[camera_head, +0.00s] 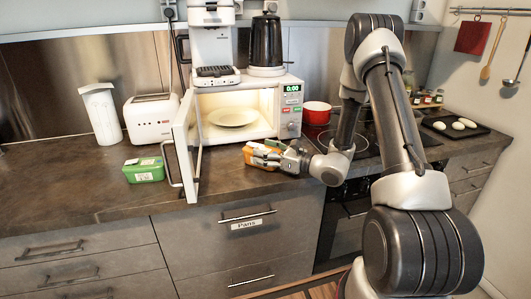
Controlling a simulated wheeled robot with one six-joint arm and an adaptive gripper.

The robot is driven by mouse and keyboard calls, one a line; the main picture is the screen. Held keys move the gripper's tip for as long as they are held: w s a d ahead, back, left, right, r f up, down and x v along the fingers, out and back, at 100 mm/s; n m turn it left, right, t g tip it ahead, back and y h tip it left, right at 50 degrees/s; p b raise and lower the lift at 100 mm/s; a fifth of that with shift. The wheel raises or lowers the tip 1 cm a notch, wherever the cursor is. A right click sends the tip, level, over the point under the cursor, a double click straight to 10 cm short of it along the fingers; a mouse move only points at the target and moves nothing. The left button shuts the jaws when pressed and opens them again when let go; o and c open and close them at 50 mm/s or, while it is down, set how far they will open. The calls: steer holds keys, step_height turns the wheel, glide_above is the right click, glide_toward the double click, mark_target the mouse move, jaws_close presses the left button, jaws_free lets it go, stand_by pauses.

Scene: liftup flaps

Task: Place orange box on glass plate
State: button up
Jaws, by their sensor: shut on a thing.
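The orange box (250,158) is in front of the open microwave, low near the counter's front edge. My gripper (266,154) is shut on it, reaching in from the right. The fingers cover part of the box, and I cannot tell whether its underside touches the counter. The glass plate (233,117) lies flat inside the lit microwave (287,108), and nothing shows on it. The box and gripper are in front of and below the microwave opening, apart from the plate.
The microwave door (186,146) stands open toward me, left of the box. A green box (145,171) sits left of the door. A toaster (151,117) stands behind it. A red pot (317,113) is right of the microwave. A coffee machine and black kettle (266,42) stand on top.

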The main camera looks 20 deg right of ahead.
steer(key=shift+f, duration=0.1)
steer(key=o, duration=1.4)
steer(key=shift+c, duration=0.2)
